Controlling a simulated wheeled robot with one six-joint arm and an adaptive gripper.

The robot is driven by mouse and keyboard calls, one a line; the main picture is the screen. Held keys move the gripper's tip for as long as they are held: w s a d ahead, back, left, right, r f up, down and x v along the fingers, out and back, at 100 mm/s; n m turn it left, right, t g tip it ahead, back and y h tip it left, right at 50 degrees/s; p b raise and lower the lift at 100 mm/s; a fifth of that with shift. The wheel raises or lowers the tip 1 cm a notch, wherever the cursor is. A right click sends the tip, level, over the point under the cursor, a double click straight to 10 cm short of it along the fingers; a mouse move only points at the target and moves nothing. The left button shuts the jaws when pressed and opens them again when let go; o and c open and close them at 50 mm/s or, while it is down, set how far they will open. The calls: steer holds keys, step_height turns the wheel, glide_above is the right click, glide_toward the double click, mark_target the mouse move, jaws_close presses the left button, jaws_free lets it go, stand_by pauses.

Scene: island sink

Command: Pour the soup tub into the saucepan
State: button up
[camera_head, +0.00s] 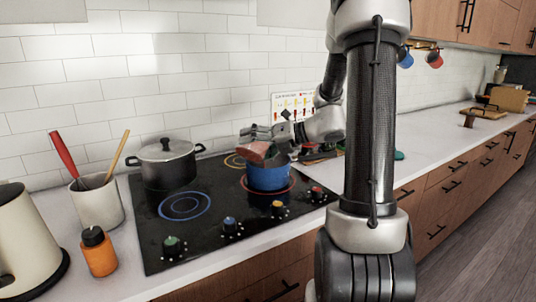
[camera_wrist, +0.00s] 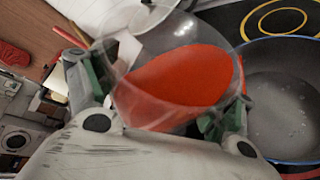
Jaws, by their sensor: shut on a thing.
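My gripper (camera_head: 268,134) is shut on the soup tub (camera_head: 256,152), a clear tub with red-orange soup inside. The tub is held tilted above the blue saucepan (camera_head: 268,178), which stands on the right front burner. In the wrist view the tub (camera_wrist: 175,80) sits between the green-padded fingers of my gripper (camera_wrist: 160,105), and the soup inside lies slanted. The saucepan (camera_wrist: 285,105) shows at the right with a blue rim and a grey inside; no red soup shows in its visible part. I see no clear stream of soup; part of the saucepan is hidden.
A lidded dark pot (camera_head: 168,168) stands on the left back of the black cooktop (camera_head: 160,232). A crock with utensils (camera_head: 98,203), an orange bottle (camera_head: 99,252) and a cream kettle (camera_head: 28,240) stand at the left. Mugs (camera_head: 434,59) hang under the right cabinet.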

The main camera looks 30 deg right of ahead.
steer(key=shift+r+m+y, duration=0.3)
stand_by(0.5)
steer(key=shift+w+d+f+m+y+p, duration=0.1)
steer(key=shift+d+f+m+y+p, duration=0.2)
steer(key=shift+m, duration=0.35)
steer(key=shift+w+d+f+m+y+p, duration=0.1)
steer(key=shift+f+m+y+p, duration=0.15)
steer(key=shift+m+y+p, duration=0.35)
stand_by(1.4)
steer(key=shift+w+d+r+m+g+y, duration=0.15)
steer(key=shift+w+d+r+m, duration=0.15)
steer(key=shift+d+m, duration=0.1)
steer(key=shift+w+d+r+m+g+y, duration=0.15)
steer(key=shift+w+d+m, duration=0.1)
steer(key=shift+d, duration=0.15)
stand_by(0.4)
steer(key=shift+w+d+r+m+y, duration=0.15)
steer(key=shift+d+r+m+y, duration=0.15)
steer(key=shift+m, duration=0.3)
stand_by(0.3)
steer(key=shift+w+d+r+m+p, duration=0.1)
steer(key=shift+w+r+m+p, duration=0.1)
steer(key=shift+m+p, duration=0.1)
steer(key=s+a+f+n, duration=0.1)
steer(key=s+a+n+h, duration=0.1)
steer(key=n, duration=0.1)
steer(key=shift+a+f, duration=0.35)
steer(key=shift+a, duration=0.05)
steer(key=shift+w+d, duration=0.1)
